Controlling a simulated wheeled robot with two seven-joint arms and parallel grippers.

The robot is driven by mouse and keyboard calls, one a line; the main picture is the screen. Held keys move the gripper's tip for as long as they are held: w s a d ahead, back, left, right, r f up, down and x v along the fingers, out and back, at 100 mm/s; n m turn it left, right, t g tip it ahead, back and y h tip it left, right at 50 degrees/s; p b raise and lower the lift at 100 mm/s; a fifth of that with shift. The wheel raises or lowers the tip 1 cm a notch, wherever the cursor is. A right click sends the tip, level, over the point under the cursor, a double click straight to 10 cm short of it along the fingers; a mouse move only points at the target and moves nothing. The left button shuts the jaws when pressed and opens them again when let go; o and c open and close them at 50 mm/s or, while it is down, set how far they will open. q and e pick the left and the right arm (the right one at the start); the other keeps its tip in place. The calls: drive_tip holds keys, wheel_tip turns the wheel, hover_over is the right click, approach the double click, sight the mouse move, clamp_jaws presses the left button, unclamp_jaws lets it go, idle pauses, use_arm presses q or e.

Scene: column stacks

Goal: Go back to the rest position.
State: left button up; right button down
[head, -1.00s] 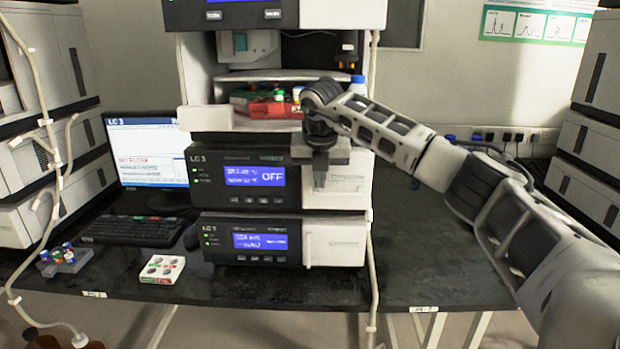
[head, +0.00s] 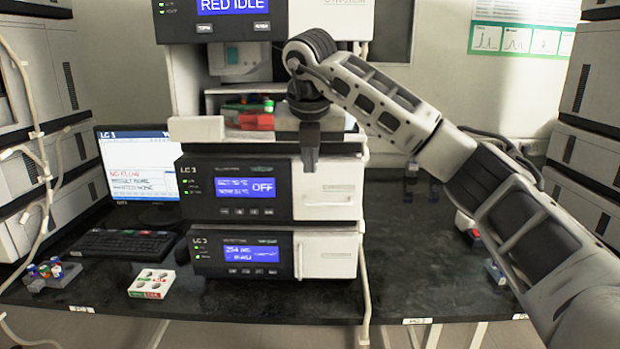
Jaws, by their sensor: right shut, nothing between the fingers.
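My right arm comes in from the right in the head view. Its gripper (head: 310,158) points down in front of the instrument stack labelled LC 3 (head: 240,187), by the white front panel of the unit reading OFF. The gripper is shut and holds nothing. I cannot tell whether it touches the panel. The arm hides part of the open bay above, where red and green items (head: 252,118) show. My left gripper is not in view.
A monitor (head: 138,162) and keyboard (head: 122,244) stand left of the stack. A small vial rack (head: 52,274) and a white box with round spots (head: 152,284) lie near the bench's front edge. More instruments flank both sides. Small items (head: 466,226) lie under my right arm.

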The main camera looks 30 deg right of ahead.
drive_tip(key=a+f+n+g+y, duration=0.1)
drive_tip(key=a+f+n+y, duration=0.25)
drive_tip(key=a+f, duration=0.4)
drive_tip(key=a+f+n+y, duration=0.2)
drive_tip(key=a+f+y, duration=0.25)
drive_tip(key=a, duration=0.55)
drive_tip(key=s+a+f+m+t+y, duration=0.1)
drive_tip(key=s+a+m+y, duration=0.1)
drive_tip(key=s+a+y, duration=0.45)
drive_tip(key=s+a+f+m+y, duration=0.1)
drive_tip(key=s+a+m+y, duration=0.25)
drive_tip(key=a+y, duration=0.55)
drive_tip(key=s+d+f+m+t+h, duration=0.1)
drive_tip(key=d+f+m+t+h, duration=0.3)
drive_tip(key=f+m+t+h, duration=0.45)
drive_tip(key=s+d+f+m+t+h, duration=0.1)
drive_tip(key=d+f+m+t+h, duration=0.35)
drive_tip(key=m, duration=0.75)
drive_tip(key=s+d+f+m+g+h, duration=0.2)
drive_tip(key=s+f+m+g, duration=0.1)
drive_tip(key=s+f, duration=0.3)
drive_tip(key=s+d+f+m+g+h, duration=0.3)
drive_tip(key=s+f, duration=0.4)
drive_tip(key=f, duration=0.1)
